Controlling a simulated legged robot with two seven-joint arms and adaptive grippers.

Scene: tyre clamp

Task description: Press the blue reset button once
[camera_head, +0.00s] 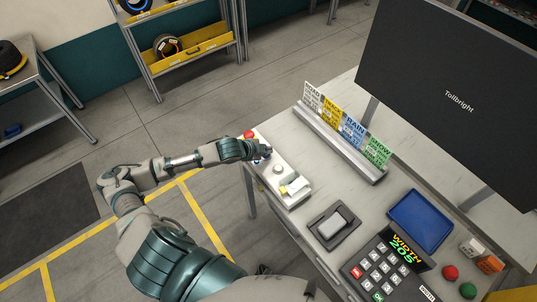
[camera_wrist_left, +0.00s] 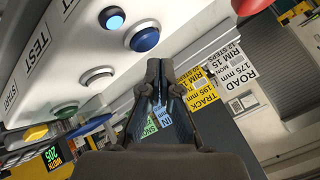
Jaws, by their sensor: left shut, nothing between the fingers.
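The blue button (camera_wrist_left: 145,38) is a domed cap in a pale ring on the white control box (camera_wrist_left: 60,45) in the left wrist view. A brighter blue round lamp (camera_wrist_left: 112,18) sits beside it. No reset label is readable. My left gripper (camera_wrist_left: 161,66) is shut and empty, with its fingertips close to the blue button in the picture; I cannot tell whether they touch it. In the head view my left gripper (camera_head: 266,151) is over the far part of the control box (camera_head: 292,180) and hides much of that part. My right gripper is not in view.
A red button (camera_head: 249,134) is at the box's far end. A white button (camera_head: 278,169) and a yellow part (camera_head: 295,186) lie nearer. Coloured cards on a rail (camera_head: 340,145), a keypad (camera_head: 385,270), a blue tray (camera_head: 420,220) and a monitor (camera_head: 450,90) stand to the right.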

